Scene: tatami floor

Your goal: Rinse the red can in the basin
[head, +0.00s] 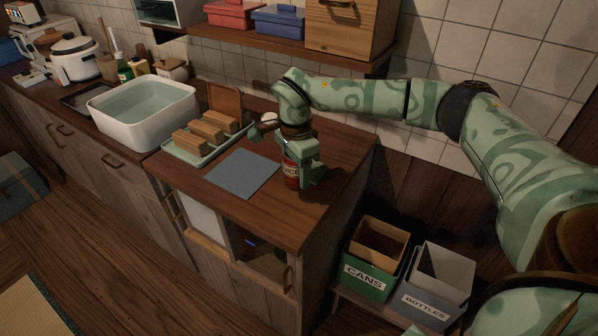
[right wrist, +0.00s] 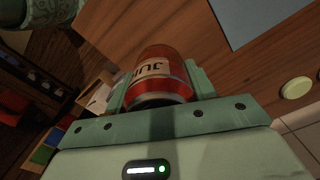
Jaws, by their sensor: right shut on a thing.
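The red can (head: 290,170) is on the wooden counter, beside the right edge of the blue-grey mat. My right gripper (head: 302,172) is shut on it from above. In the right wrist view the can (right wrist: 160,73) sits between the two fingers (right wrist: 160,88), with part of its label showing. Whether its base touches the counter I cannot tell. The white basin (head: 146,118), filled with water, stands on the counter to the left, well apart from the can. My left gripper is not in view.
A green tray (head: 186,155) with wooden blocks lies between the basin and the blue-grey mat (head: 243,173). A green CANS bin (head: 366,281) and a grey BOTTLES bin (head: 425,304) stand low at the right. A shelf (head: 265,45) with boxes hangs above the counter.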

